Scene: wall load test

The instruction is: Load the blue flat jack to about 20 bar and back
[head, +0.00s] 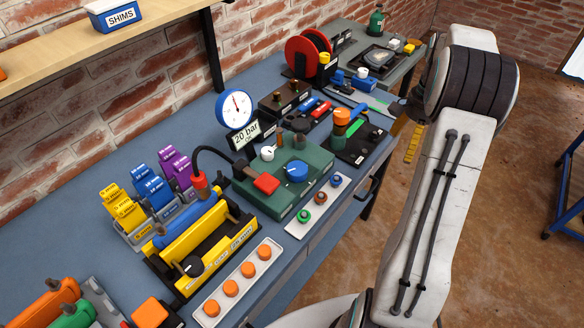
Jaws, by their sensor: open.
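A long blue piece (186,224), which looks like the flat jack, lies along the back of a yellow frame (212,240) with a black knob. A red coupling (199,182) with a black hose (215,152) stands at the blue piece's far end. The hose runs to a green pump box (300,175) with a blue knob (296,171), a white knob (267,153) and a red pad (266,184). A round gauge (235,108) stands above a "20 bar" card (245,134); its needle points roughly up. My gripper (397,112) shows only as dark parts left of my arm, open, apart from the pump.
A white tray with orange knobs (232,288) and a strip with coloured buttons (320,197) lie along the front edge. Coloured blocks (150,185) stand left. A black plate with an orange-topped post (342,116) is near my gripper. A shelf holds a SHIMS box (118,16).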

